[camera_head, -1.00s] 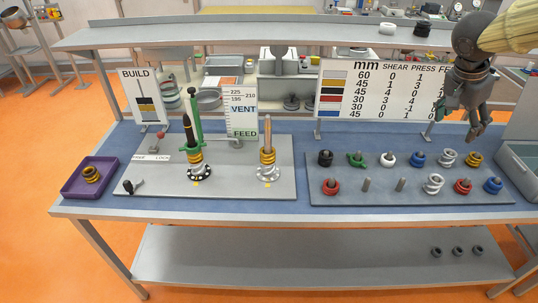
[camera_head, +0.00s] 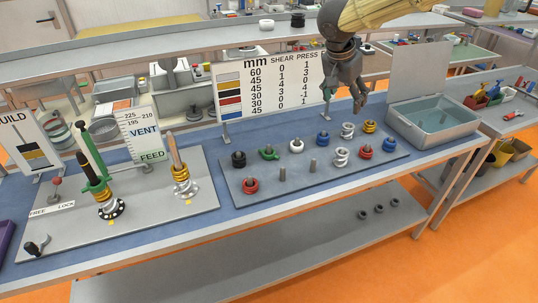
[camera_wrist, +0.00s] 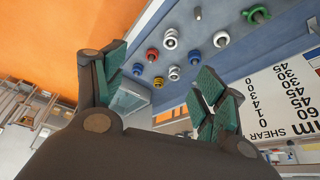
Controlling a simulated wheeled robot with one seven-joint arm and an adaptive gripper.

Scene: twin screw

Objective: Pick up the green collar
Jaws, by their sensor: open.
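The green collar (camera_head: 269,153) sits on a peg in the back row of the grey peg board (camera_head: 306,180), between a black collar (camera_head: 238,159) and a white collar (camera_head: 296,146). In the wrist view the green collar (camera_wrist: 257,14) shows at the top right, beyond the fingers. My gripper (camera_head: 343,100) is open and empty, above and behind the board's right part, well to the right of the green collar. In the wrist view its two green-padded fingers (camera_wrist: 163,82) are spread wide.
Red, blue, yellow and metallic collars sit on other pegs; two pegs in the front row are bare. A sign with numbers (camera_head: 268,85) stands behind the board. A grey open bin (camera_head: 438,118) is at the right. Two screw posts (camera_head: 180,165) stand at the left.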

